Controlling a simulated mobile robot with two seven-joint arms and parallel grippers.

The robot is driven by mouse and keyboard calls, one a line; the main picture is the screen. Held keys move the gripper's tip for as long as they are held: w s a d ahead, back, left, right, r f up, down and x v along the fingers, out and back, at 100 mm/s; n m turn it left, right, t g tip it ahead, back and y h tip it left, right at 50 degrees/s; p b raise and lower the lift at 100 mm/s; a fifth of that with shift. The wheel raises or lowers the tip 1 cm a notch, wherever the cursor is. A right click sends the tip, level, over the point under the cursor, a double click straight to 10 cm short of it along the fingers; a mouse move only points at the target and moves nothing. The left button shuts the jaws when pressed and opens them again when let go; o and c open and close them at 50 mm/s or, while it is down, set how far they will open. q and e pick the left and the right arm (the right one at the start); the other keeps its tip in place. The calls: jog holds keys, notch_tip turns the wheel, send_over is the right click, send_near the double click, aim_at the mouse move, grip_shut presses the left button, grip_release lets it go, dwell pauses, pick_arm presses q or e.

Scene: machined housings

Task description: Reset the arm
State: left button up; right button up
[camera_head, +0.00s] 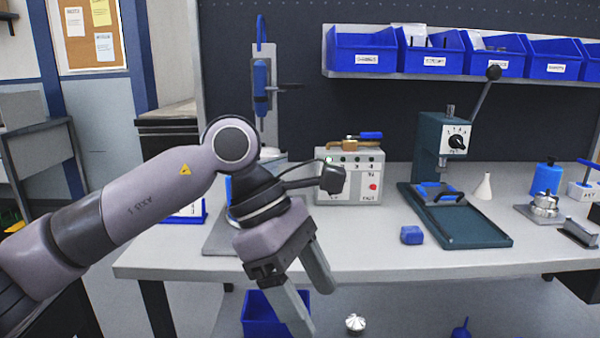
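My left arm (140,205) reaches in from the left, bent at the elbow and wrist. My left gripper (317,308) points down in front of the workbench's front edge. Its two fingers are apart, with nothing seen between them. Part of a blue bin (258,318) below the bench shows behind the fingers. A silver machined part (355,323) lies to the right of the fingertips, lower than the benchtop. My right arm and gripper are not in view.
The workbench (370,262) holds a control box (350,177), a green press (459,225) with a raised lever, a small blue block (412,235) and a white funnel-shaped piece (484,187). Blue bins (362,50) line a shelf above. The bench's front strip is mostly clear.

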pick_arm(q)
jog(key=s+d+r+n+g+h+p, duration=0.5)
jog(key=n+h, duration=0.3)
jog(key=h, duration=0.5)
jog(key=w+a+f+n+t+p, duration=0.1)
jog(key=w+a+f+n+t, duration=0.3)
jog(key=n+t, duration=0.8)
jog(key=w+a+f+n+t+p, duration=0.1)
jog(key=w+a+n+t, duration=0.4)
jog(key=n+t, duration=0.75)
jog(key=s+a+f+n+y+p, duration=0.1)
jog(key=a+f+n+y, duration=0.3)
jog(key=f+n+y, duration=0.3)
jog(key=a+f+n+y+p, duration=0.1)
jog(key=a+f+n+y, duration=0.35)
jog(key=f+n, duration=0.35)
jog(key=s+a+f+n+g+y+p, duration=0.2)
jog(key=s+a+f+n+g+y, duration=0.2)
jog(key=s+f, duration=0.9)
jog(key=s+a+n+g, duration=0.1)
jog(key=a+n+g, duration=0.1)
jog(key=a+n, duration=0.2)
jog(key=shift+s+a+y, duration=0.15)
jog(key=shift+a+y, duration=0.2)
jog(key=shift+a, duration=0.2)
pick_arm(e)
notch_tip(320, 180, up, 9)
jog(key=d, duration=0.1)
